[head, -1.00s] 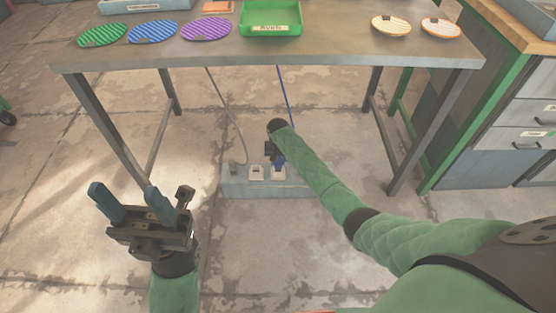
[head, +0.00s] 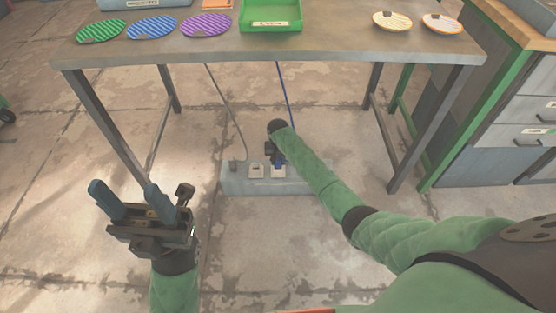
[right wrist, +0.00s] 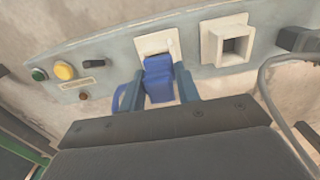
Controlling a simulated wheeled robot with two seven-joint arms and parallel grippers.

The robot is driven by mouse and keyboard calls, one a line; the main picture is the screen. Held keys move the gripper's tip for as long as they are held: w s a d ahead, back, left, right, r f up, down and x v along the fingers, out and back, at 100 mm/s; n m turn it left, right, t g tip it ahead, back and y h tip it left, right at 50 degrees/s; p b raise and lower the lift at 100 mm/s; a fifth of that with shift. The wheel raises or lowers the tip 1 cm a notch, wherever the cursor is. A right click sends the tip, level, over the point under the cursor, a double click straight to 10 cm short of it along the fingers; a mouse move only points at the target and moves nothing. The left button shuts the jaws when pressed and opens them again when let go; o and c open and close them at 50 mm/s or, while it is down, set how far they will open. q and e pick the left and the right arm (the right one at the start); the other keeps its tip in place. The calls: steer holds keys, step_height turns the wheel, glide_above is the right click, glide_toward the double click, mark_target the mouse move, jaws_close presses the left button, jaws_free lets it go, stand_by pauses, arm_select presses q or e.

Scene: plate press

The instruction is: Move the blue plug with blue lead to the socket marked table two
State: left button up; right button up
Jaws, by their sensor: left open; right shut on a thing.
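The blue plug (right wrist: 158,78) is between the fingers of my right gripper (right wrist: 158,88), which is shut on it. In the right wrist view it overlaps the lower part of a white socket (right wrist: 153,43), whose upper part shows open; it appears drawn out of it. Its blue lead (head: 286,95) hangs from the table. A second white socket (right wrist: 226,42) beside it is empty. A grey plug (right wrist: 300,40) sits at the far end of the socket box (head: 300,184). No socket marking is readable. My left gripper (head: 134,196) is open and empty, left of the box.
The socket box stands on the floor beneath a table (head: 340,48) with legs on both sides. Striped plates and a green tray (head: 270,16) are on top. A grey lead (head: 222,95) hangs near the blue one. A drawer cabinet (head: 520,115) stands at right.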

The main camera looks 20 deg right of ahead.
steer(key=o, duration=1.1)
step_height(320, 180, up, 8)
steer(key=shift+f+p, duration=0.15)
steer(key=shift+p, duration=0.85)
